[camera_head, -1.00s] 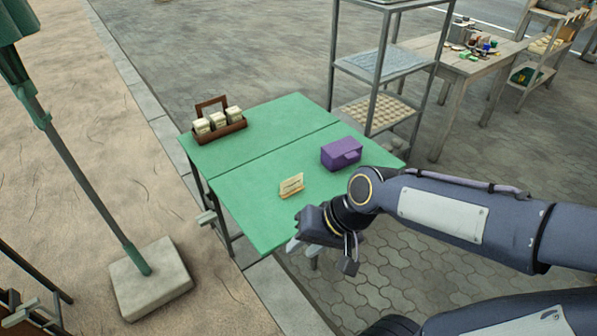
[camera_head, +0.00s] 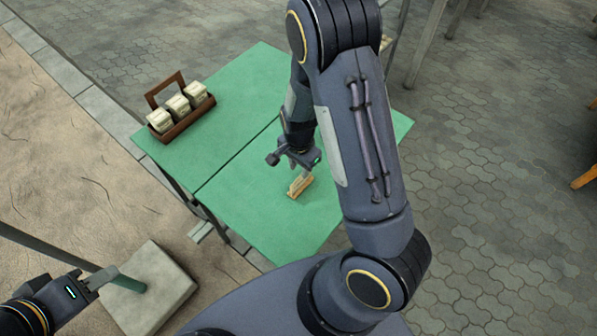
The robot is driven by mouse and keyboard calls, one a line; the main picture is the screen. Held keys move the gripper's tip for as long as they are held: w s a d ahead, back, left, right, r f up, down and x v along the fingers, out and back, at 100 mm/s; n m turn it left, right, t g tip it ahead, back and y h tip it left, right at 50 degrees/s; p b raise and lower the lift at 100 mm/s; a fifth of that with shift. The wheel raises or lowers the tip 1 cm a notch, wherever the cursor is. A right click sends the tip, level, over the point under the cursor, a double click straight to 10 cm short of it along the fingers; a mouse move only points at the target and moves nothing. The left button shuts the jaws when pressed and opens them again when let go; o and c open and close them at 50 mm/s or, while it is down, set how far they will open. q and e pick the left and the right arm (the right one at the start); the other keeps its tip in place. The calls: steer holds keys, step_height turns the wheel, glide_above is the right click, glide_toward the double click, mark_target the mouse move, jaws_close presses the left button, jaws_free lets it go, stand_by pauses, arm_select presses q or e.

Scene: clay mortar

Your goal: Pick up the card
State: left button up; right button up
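The small cream card (camera_head: 297,183) stands in a light wooden holder (camera_head: 303,191) on the green folding table (camera_head: 262,210). My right gripper (camera_head: 301,167) points down right at the card's top, with its fingers very close to it. I cannot tell whether the fingers touch the card or are closed on it, as the gripper body partly covers them. My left gripper (camera_head: 100,284) is at the lower left, away from the table, with nothing visible in it; its finger opening is unclear.
A brown wooden carrier (camera_head: 184,121) with three pale blocks (camera_head: 178,106) stands at the table's far left. My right arm covers much of the table's right side. A post with a pale square base (camera_head: 160,290) stands at the lower left. The table's front left is clear.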

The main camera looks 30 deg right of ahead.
mark_target(301, 185)
steer(key=f, duration=0.7)
steer(key=shift+s+d, duration=0.2)
steer(key=shift+c, duration=0.4)
jaws_close()
